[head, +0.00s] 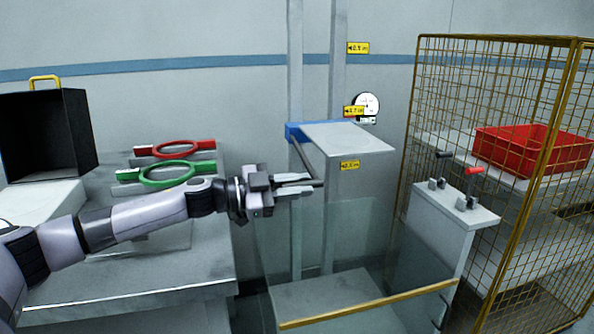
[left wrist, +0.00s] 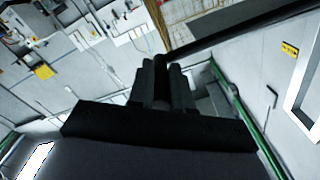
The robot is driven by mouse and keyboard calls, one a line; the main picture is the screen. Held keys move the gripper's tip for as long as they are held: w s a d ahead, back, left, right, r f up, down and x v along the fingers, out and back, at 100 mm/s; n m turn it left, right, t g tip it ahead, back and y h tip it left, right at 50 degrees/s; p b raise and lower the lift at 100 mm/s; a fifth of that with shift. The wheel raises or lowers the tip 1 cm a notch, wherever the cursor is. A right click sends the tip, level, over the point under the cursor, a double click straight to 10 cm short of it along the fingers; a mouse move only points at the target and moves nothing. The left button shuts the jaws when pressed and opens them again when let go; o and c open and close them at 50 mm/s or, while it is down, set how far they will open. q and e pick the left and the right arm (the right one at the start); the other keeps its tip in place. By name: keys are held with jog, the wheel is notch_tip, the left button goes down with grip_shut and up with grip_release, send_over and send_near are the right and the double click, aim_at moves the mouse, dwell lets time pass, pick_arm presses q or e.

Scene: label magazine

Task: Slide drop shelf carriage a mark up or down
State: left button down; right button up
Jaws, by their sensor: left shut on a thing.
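The drop shelf carriage is a grey shelf plate (head: 347,138) with a blue block (head: 297,132) on two upright grey rails (head: 295,60). A dark bar handle (head: 303,157) slants down from the blue block. My left gripper (head: 308,183) is shut on the lower end of this handle. In the left wrist view, the jaws (left wrist: 162,85) close around the end of the dark bar (left wrist: 240,35). Yellow mark labels sit at the top (head: 357,48), middle (head: 354,111) and bottom (head: 349,165). The shelf plate is between the middle and bottom labels. My right gripper is out of view.
A clear-walled bin with a yellow front edge (head: 370,310) stands below the shelf. A lever cabinet (head: 455,215) and a yellow mesh cage (head: 425,110) with a red crate (head: 530,148) stand right.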

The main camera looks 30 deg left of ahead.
pick_arm(q)
notch_tip(320, 180, down, 4)
jog(key=shift+r+b, duration=0.1)
jog(key=shift+b, duration=0.4)
jog(key=c, duration=1.1)
grip_release()
jog(key=shift+o, duration=0.2)
jog(key=shift+r, duration=0.2)
